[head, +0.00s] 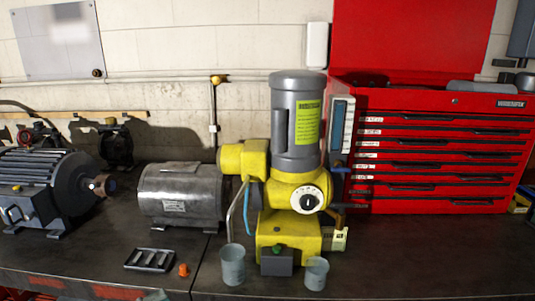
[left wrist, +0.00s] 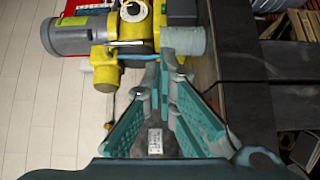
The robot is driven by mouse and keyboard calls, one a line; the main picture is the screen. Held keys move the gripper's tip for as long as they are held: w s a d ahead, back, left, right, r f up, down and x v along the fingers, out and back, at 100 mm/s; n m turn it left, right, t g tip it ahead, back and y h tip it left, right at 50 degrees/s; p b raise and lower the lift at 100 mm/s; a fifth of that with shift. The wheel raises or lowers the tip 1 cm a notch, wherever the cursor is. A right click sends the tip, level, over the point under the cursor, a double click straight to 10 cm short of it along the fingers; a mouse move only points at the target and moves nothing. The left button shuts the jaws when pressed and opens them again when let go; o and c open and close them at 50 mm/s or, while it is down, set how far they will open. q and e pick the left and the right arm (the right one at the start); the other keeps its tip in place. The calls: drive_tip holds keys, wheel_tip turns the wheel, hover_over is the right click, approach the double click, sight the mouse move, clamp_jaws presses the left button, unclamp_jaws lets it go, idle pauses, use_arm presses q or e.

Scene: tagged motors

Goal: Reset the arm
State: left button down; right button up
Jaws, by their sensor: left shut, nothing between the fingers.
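My left gripper (left wrist: 164,68) shows in the left wrist view with its teal fingers closing together at the tips, shut and empty. A grey metal cup (left wrist: 183,42) appears just beyond the fingertips; I cannot tell whether they touch. The yellow and grey pump (left wrist: 85,33) lies up and left of the fingers in that tilted view. A label plate (left wrist: 155,140) shows between the fingers, on the grey motor. Neither arm shows in the head view; my right gripper is not seen.
In the head view, the dark bench holds a finned motor (head: 38,185), a grey motor (head: 180,195), the yellow pump (head: 290,240), two cups (head: 232,266) (head: 316,274) and a slotted tray (head: 150,260). A red tool chest (head: 440,160) stands right. The front right bench is clear.

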use_arm(q)
drive_tip(key=w+a+f+y, duration=0.3)
drive_tip(key=a+f+y, duration=0.5)
drive_tip(key=a+f, duration=0.5)
drive_tip(key=s+a+f+m+g+y, duration=0.1)
drive_tip(key=s+a+f+y, duration=0.25)
drive_tip(key=f, duration=0.55)
drive_tip(key=s+a+f+m+g+y, duration=0.15)
drive_tip(key=s+f, duration=0.25)
drive_tip(key=f, duration=0.6)
drive_tip(key=s+f+m+g+y, duration=0.3)
drive_tip(key=s+f+g, duration=0.1)
drive_tip(key=s+f, duration=0.9)
drive_tip(key=s+d+f+g, duration=0.1)
drive_tip(key=s+d+f, duration=0.1)
drive_tip(key=s+d, duration=0.2)
drive_tip(key=s+d+f+m+g+h, duration=0.1)
drive_tip(key=s+d+f, duration=0.2)
drive_tip(key=s, duration=0.8)
drive_tip(key=s+d+f+m+g, duration=0.1)
drive_tip(key=s+d+f+g, duration=0.1)
drive_tip(key=s+d, duration=0.5)
drive_tip(key=shift+s+f, duration=0.25)
drive_tip(key=shift+s, duration=0.05)
